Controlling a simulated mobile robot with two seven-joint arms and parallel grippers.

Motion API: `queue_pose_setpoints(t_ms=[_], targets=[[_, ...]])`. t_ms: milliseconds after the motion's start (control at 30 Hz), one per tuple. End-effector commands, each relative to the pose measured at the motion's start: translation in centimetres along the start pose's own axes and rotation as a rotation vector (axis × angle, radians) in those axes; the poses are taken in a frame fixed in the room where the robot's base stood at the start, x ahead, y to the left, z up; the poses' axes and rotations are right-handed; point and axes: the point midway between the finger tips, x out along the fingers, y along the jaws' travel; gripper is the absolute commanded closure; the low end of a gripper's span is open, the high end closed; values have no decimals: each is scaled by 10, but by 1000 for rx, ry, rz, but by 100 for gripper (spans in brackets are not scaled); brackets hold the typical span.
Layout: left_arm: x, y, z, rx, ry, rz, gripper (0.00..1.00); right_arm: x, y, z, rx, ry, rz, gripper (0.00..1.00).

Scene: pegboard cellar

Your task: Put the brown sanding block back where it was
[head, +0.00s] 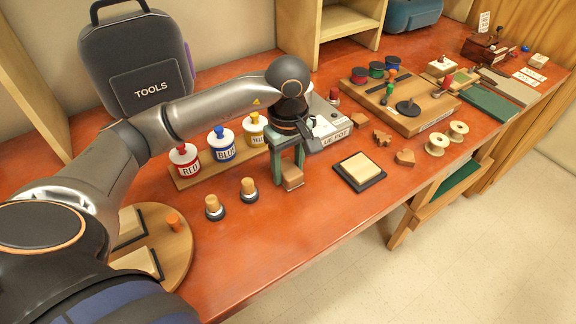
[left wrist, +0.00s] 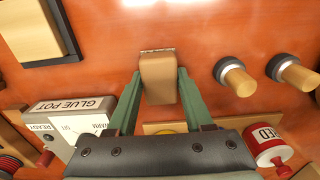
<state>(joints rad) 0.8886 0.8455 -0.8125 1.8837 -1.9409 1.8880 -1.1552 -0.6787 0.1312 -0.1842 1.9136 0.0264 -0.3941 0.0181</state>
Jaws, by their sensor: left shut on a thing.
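The brown sanding block (head: 292,178) is between the green fingers of my left gripper (head: 288,168), low over the red-orange bench top. In the left wrist view the block (left wrist: 158,78) sits between the fingertips (left wrist: 158,86), with a thin grey strip along its far end. My left gripper is shut on it. I cannot tell whether the block touches the bench. My right gripper is not in view.
Two wood-topped dark pegs (head: 248,190) stand left of the block. A dark tray with a cream pad (head: 374,183) lies to its right. Behind are lidded pots (head: 221,143) and a grey glue pot box (head: 338,124). Bare bench (head: 275,235) lies in front.

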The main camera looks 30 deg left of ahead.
Motion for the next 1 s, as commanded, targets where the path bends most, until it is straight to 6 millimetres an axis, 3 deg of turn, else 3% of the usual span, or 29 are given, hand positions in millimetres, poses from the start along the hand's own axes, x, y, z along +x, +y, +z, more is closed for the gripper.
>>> queue_pose_setpoints(t_ms=[233, 267, 500, 833, 1000], targets=[[5, 0, 0, 0, 0, 0, 100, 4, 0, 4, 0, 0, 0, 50], [3, 0, 0, 0, -1, 0, 45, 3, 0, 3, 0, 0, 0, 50], [3, 0, 0, 0, -1, -1, 19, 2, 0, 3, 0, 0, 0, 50], [-2, 0, 0, 0, -1, -1, 19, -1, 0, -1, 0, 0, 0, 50], [-25, 1, 0, 1, 1, 4, 19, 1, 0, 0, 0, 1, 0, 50]])
